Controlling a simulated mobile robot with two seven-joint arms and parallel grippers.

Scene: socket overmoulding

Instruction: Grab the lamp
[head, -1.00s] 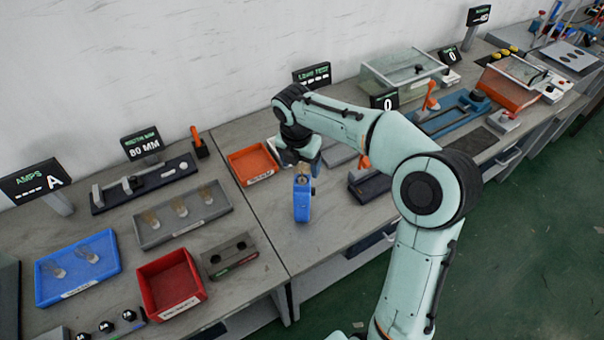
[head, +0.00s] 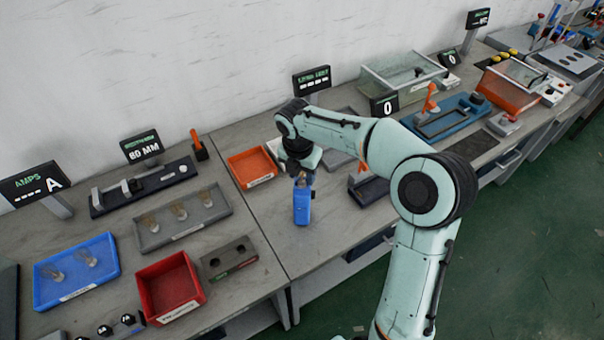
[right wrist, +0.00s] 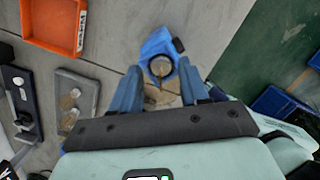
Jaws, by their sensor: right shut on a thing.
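My right gripper (right wrist: 160,83) is shut on a lamp. In the right wrist view a round, glassy, brass-tinted end (right wrist: 161,68) shows between the blue-grey fingers, with a blue body (right wrist: 155,43) and a small dark knob just beyond it. In the head view the blue body (head: 301,206) shows upright below my right wrist, over the bench near its front edge; I cannot tell whether it touches the bench. Clear bulbs with brass-coloured parts (head: 179,211) lie in a grey tray (head: 157,242), and others (head: 86,257) lie in a blue tray (head: 77,292). My left gripper is out of view.
An orange tray (head: 235,163) stands behind the held lamp and also shows in the right wrist view (right wrist: 37,20). A red bin (head: 150,294) and a grey block with two holes (head: 229,258) stand to the left. The bench between them and the lamp is clear.

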